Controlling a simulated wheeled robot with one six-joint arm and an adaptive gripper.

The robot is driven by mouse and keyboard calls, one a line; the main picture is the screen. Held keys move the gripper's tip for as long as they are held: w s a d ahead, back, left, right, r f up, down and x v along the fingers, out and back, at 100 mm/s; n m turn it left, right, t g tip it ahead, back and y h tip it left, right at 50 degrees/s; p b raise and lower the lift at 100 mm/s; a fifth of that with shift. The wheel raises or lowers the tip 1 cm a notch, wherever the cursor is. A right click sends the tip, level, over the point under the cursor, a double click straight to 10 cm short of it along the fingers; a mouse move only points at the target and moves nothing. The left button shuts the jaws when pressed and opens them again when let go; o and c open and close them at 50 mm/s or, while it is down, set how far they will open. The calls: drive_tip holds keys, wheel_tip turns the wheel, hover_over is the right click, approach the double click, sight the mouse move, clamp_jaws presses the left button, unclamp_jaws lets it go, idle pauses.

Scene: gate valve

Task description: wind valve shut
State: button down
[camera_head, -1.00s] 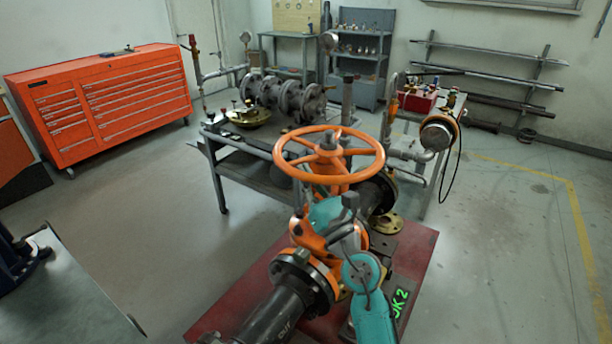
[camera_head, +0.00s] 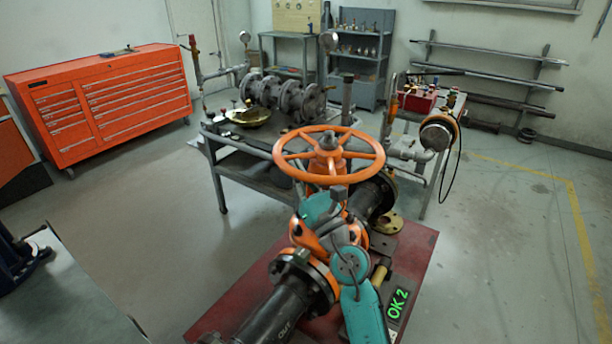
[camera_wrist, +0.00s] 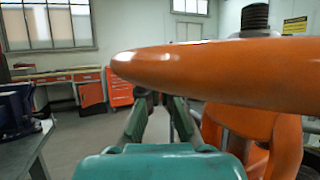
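The gate valve's orange handwheel (camera_head: 330,177) lies roughly level on top of the orange valve body (camera_head: 300,237). Its spokes and hub are plain in the head view. My teal gripper (camera_head: 318,208) is low at the near side of the wheel, beside the valve body; its fingertips are hidden there. In the wrist view the wheel's rim (camera_wrist: 215,72) crosses close in front, large and orange. The two dark fingers of my gripper (camera_wrist: 158,112) stand apart below the rim, with a gap between them. Nothing shows held; whether a finger touches the rim I cannot tell.
Dark flanged pipes (camera_head: 270,313) run through the valve on a red stand (camera_head: 415,262). A workbench with valve parts (camera_head: 250,140) stands behind the wheel. Open floor lies to the right and left.

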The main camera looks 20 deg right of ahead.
drive_tip(key=shift+w+a, duration=0.2)
drive_tip(key=shift+w, duration=1)
